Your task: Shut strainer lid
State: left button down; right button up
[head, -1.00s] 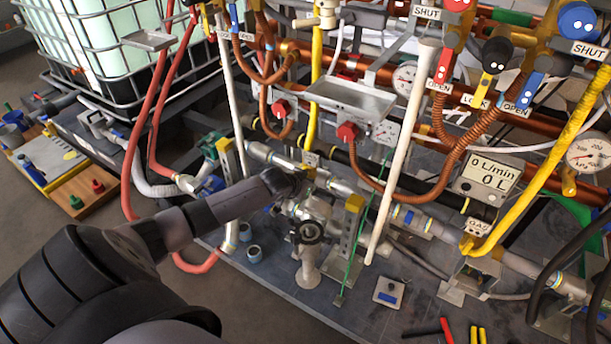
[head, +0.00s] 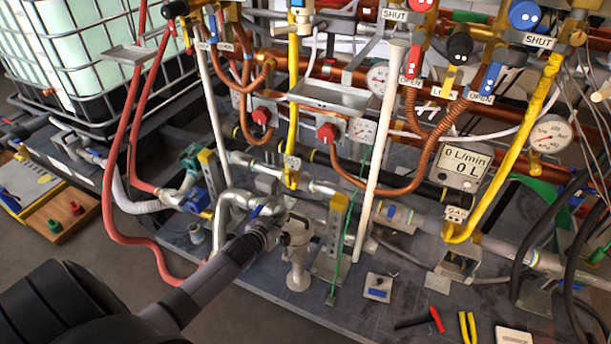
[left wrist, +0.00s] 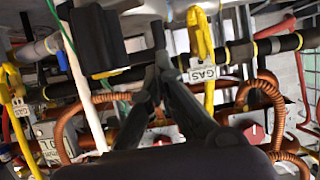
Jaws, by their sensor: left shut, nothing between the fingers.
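The strainer (head: 296,238) looks like a grey metal fitting on a round pedestal foot, low on the pipework in the middle of the head view. I cannot make out its lid clearly; my gripper is close by and the parts there are small. My left gripper (head: 281,208) is at the strainer's upper left side, and I cannot tell whether it touches it. In the left wrist view the dark fingers (left wrist: 157,62) are together with nothing between them, in front of pipes. My right gripper is not in view.
A yellow upright post (head: 336,228) and a white pole (head: 378,165) stand right of the strainer. A yellow gas pipe (head: 293,100) drops behind it. A red hose (head: 113,200) hangs at left. Loose tools (head: 420,320) lie at the front right.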

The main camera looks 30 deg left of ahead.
pick_arm(q)
jog(key=shift+s+f, duration=0.1)
dwell(0.3)
jog(key=shift+s, duration=0.35)
jog(key=v, duration=1.1)
